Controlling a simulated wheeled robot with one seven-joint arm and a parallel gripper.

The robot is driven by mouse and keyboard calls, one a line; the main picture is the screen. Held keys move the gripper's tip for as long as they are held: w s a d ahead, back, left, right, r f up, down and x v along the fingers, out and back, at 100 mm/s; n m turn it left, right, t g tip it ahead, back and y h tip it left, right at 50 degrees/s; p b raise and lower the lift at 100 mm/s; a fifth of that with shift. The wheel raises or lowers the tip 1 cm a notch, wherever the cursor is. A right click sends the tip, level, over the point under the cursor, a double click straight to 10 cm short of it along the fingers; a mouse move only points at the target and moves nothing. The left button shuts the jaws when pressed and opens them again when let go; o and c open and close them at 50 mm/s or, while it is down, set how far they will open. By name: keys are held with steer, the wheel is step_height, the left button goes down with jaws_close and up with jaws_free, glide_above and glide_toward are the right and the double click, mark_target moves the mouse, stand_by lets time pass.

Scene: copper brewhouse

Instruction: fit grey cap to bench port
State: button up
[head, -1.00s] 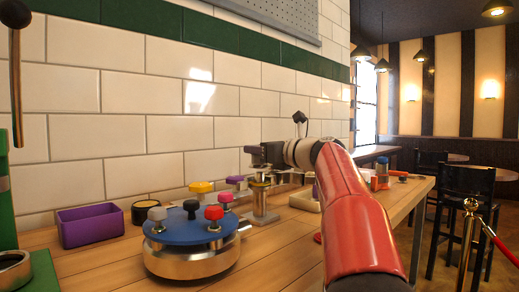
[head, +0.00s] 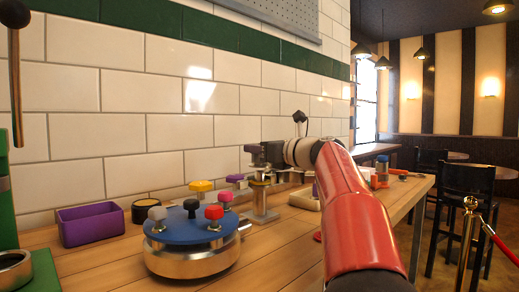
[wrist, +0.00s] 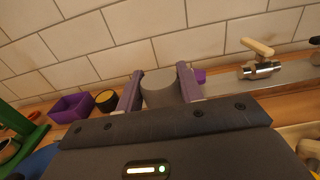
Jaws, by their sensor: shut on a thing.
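My gripper (head: 258,153) is above the bench near the tiled wall, over a metal post with a brass collar (head: 260,181). In the wrist view my gripper (wrist: 158,74) has its two purple fingers shut on a grey cylindrical cap (wrist: 161,90). The cap fills the space between the fingers. In the head view the cap is not clear, being small and dark against the gripper. I cannot tell whether the metal post is the bench port, or whether the cap touches anything below; the gripper body hides that side in the wrist view.
A blue-topped round stand (head: 190,228) with several coloured knobs is at the front of the bench. A purple bin (head: 91,224) and a dark round pot (head: 146,209) stand to its left. A wooden-handled valve (wrist: 261,68) is right of the gripper in the wrist view.

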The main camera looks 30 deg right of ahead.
steer(key=shift+f+b, duration=1.3)
steer(key=shift+f, duration=0.6)
steer(key=o, duration=1.1)
steer(key=shift+r, duration=0.1)
steer(key=shift+b+v, duration=0.45)
steer(key=shift+v, duration=2.05)
steer(key=v, duration=0.7)
steer(key=shift+s+d, duration=0.1)
steer(key=shift+s, duration=0.3)
